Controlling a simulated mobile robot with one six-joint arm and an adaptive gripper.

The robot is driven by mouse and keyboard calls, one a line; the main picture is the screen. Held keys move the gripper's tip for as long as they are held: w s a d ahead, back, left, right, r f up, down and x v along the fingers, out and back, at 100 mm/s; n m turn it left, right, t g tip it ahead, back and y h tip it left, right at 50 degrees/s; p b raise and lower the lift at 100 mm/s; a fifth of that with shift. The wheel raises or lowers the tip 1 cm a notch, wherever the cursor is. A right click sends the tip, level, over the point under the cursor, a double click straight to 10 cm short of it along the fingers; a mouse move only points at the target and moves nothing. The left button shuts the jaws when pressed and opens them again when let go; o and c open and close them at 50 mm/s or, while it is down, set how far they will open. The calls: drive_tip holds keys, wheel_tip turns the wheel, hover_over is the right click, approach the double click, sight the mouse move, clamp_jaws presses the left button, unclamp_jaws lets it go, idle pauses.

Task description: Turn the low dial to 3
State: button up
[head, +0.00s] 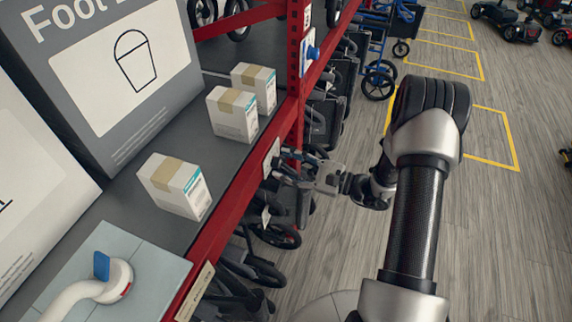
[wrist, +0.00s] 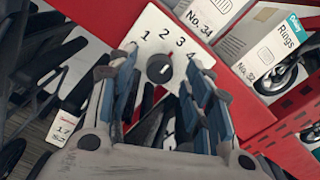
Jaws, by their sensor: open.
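The low dial (wrist: 160,69) is a dark round knob on a white plate (wrist: 150,40) printed 1, 2, 3 and 4, in the wrist view. I cannot tell which number it points to. In the head view, a white plate (head: 271,158) shows on the red rail beside my fingertips. My gripper (wrist: 163,74) is open, with one blue-padded finger on each side of the knob as seen from the wrist. I cannot tell whether either finger touches it. My gripper also shows in the head view (head: 281,172), at the shelf's red edge.
Small white boxes (head: 174,186) stand on the grey shelf, with large panels behind. A blue knob (head: 311,53) sits farther along on the red frame. Wheeled chairs (head: 275,234) crowd below; grey floor at right is open.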

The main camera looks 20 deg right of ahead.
drive_tip(key=v, duration=1.1)
drive_tip(key=shift+s+d, duration=0.15)
drive_tip(key=shift+d, duration=0.05)
drive_tip(key=s+a+r+n+g+h, duration=0.5)
drive_tip(key=s+a+r+n+g, duration=0.6)
drive_tip(key=a+r+n, duration=0.15)
drive_tip(key=s+d+r+n+t+h, duration=0.2)
drive_tip(key=s+r+n+t+h, duration=0.3)
drive_tip(key=s+r+n+h, duration=0.2)
drive_tip(key=shift+s+d+h, duration=0.4)
drive_tip(key=shift+s+h, duration=0.85)
drive_tip(key=shift+h, duration=0.05)
drive_tip(key=shift+n, duration=0.25)
